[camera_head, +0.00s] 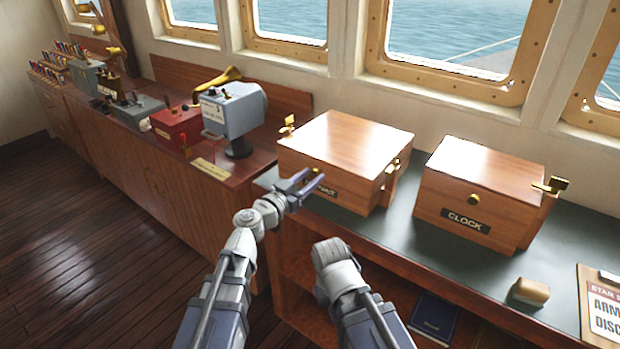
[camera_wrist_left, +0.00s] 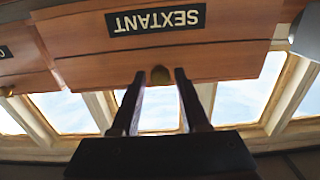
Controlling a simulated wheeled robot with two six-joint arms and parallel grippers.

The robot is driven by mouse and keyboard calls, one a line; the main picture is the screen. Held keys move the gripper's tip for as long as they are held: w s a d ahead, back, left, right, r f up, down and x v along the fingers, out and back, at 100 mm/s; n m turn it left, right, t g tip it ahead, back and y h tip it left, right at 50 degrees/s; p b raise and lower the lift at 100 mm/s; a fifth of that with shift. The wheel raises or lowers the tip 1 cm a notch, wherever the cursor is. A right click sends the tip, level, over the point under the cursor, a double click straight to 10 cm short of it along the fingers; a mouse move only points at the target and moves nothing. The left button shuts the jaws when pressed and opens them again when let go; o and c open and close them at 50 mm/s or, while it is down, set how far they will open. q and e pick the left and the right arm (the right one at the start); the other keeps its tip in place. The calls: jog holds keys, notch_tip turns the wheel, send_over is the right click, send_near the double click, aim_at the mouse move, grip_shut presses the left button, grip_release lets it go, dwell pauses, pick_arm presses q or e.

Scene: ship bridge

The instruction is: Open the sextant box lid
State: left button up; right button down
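The sextant box (camera_head: 335,145) is a wooden box with a shut lid, standing on the green counter top. Its dark label is partly hidden behind my left gripper (camera_head: 307,184) in the head view. In the left wrist view the box front appears upside down, with the SEXTANT label (camera_wrist_left: 156,20) readable. A small brass knob (camera_wrist_left: 160,75) sits on its front at the lid. My left gripper (camera_wrist_left: 158,74) is open, its two fingers on either side of the knob in that view; I cannot tell whether they touch it. My right arm shows, but its gripper does not.
A similar CLOCK box (camera_head: 480,190) stands to the right, with a small gap between. A wooden block (camera_head: 530,291) and a clipboard (camera_head: 603,310) lie farther right. A grey-blue instrument (camera_head: 234,110) stands to the left. Windows are behind.

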pick_arm(q)
grip_shut()
dwell(1.1)
